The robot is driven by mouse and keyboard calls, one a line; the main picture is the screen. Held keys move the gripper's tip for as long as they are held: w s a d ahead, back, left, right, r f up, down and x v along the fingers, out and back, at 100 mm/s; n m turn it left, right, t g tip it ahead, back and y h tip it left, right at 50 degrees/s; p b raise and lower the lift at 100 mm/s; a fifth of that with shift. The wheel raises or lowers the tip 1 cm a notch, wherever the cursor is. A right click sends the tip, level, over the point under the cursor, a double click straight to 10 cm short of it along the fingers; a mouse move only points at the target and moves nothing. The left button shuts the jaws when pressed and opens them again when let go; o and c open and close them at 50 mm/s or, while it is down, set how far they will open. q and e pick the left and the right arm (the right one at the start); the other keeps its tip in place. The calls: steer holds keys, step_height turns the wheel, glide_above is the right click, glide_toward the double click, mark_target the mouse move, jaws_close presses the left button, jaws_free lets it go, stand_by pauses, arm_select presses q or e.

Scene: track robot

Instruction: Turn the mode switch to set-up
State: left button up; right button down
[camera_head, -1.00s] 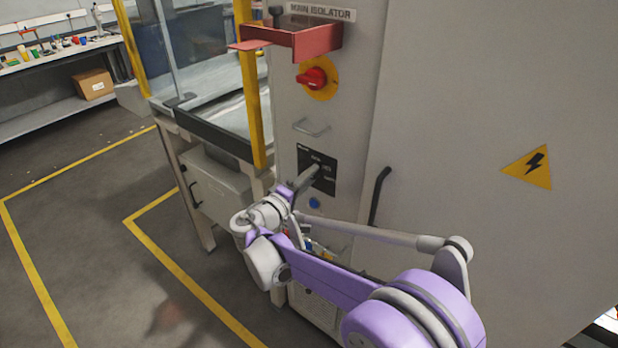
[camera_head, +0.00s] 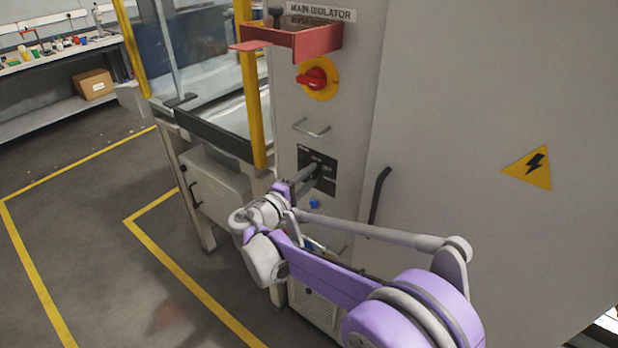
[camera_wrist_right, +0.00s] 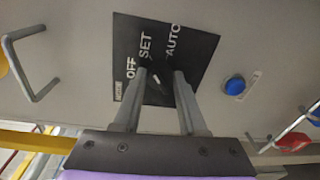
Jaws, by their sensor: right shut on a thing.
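The mode switch is a small dark knob (camera_wrist_right: 154,80) with a white mark, on a black plate (camera_wrist_right: 188,50) lettered OFF, SET and AUTO. In the head view the plate (camera_head: 326,184) is on the grey cabinet front, partly covered by my fingers. My right gripper (camera_wrist_right: 157,76) is shut on the knob, one finger on each side. In the head view my right gripper (camera_head: 312,172) reaches the plate from below left. I cannot tell exactly which label the mark points to. My left gripper is in neither view.
A red isolator knob (camera_head: 312,78) on a yellow disc and a red bracket (camera_head: 290,38) are above the plate. A metal handle (camera_head: 311,128) is between. A blue button (camera_wrist_right: 235,86) is beside the plate. A black door handle (camera_head: 379,195) stands to the right.

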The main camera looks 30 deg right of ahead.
steer(key=shift+c, duration=2.3)
jaws_free()
steer(key=shift+a, duration=0.1)
steer(key=v, duration=1)
steer(key=shift+a, duration=0.35)
steer(key=shift+s+d, duration=0.1)
steer(key=shift+s, duration=0.1)
